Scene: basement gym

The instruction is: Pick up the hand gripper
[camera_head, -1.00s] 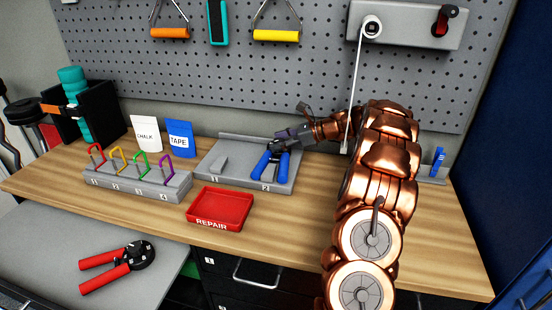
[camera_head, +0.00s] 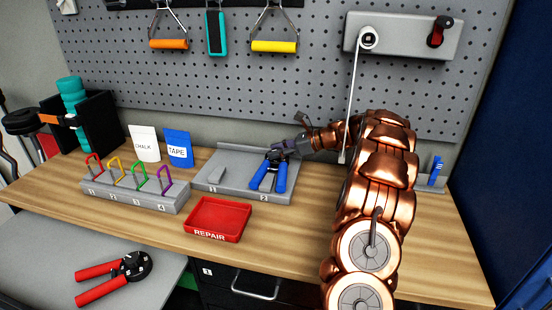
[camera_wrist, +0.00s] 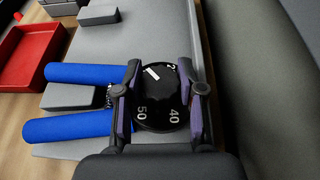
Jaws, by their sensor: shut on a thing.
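A hand gripper with two blue handles (camera_head: 281,178) and a black dial head is at the part of the grey tray (camera_head: 215,185) marked 2. In the wrist view its black dial (camera_wrist: 160,97) shows the numbers 40 and 50, and its blue handles (camera_wrist: 70,126) point left. My gripper (camera_head: 278,150) is shut on the dial head. Its purple-padded fingers (camera_wrist: 160,105) are on either side of the dial. I cannot tell whether the hand gripper touches the tray. A second hand gripper with red handles (camera_head: 100,285) lies on the lower grey surface at the front left.
A red REPAIR tray (camera_head: 217,235) stands in front of the grey tray. A grey rack (camera_head: 140,202) with coloured loops, a CHALK bag (camera_head: 145,143) and a TAPE bag (camera_head: 179,149) are left. A pegboard (camera_head: 320,85) rises behind.

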